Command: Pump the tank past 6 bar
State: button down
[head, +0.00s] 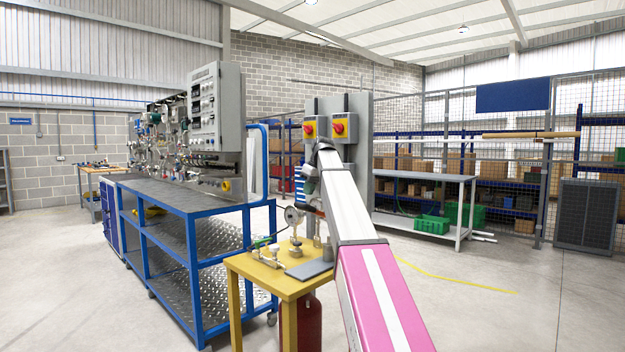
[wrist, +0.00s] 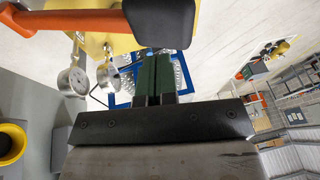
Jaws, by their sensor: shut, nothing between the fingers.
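The pump gauge stand sits on a yellow table (head: 262,283), with a red tank (head: 310,322) below it. In the wrist view, two gauges (wrist: 75,80) (wrist: 107,74) show at the left. An orange lever (wrist: 70,20) with a black grip (wrist: 160,22) crosses the top of the wrist view. My gripper (wrist: 163,62) has its dark green fingers together and empty, their tips at the edge of the black grip. I cannot tell whether they touch it. My arm hides part of the pump in the head view.
A blue-framed workbench (head: 180,203) with an instrument panel stands left of the yellow table. A grey post with two red-and-yellow switches (head: 314,128) (head: 344,127) rises behind my arm. A grey bench (head: 425,178) and green crates (head: 463,214) stand behind right.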

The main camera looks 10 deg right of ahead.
aim_at(303, 205)
jog(key=shift+s+a+f, duration=0.2)
jog(key=shift+a+f, duration=0.05)
jog(key=shift+f, duration=0.35)
jog(key=shift+s+a+f, duration=0.15)
jog(key=shift+a+f, duration=0.05)
jog(key=shift+f, duration=0.4)
jog(key=f, duration=0.1)
jog(key=s+a+f+t+h, duration=0.1)
jog(key=f+h, duration=0.1)
jog(key=shift+s+a+f, duration=0.3)
jog(key=shift+s+a, duration=0.05)
notch_tip(303, 205, down, 9)
jog(key=s+a+t+h, duration=0.1)
jog(key=a, duration=0.1)
jog(key=shift+n, duration=0.3)
jog(key=shift+s, duration=0.1)
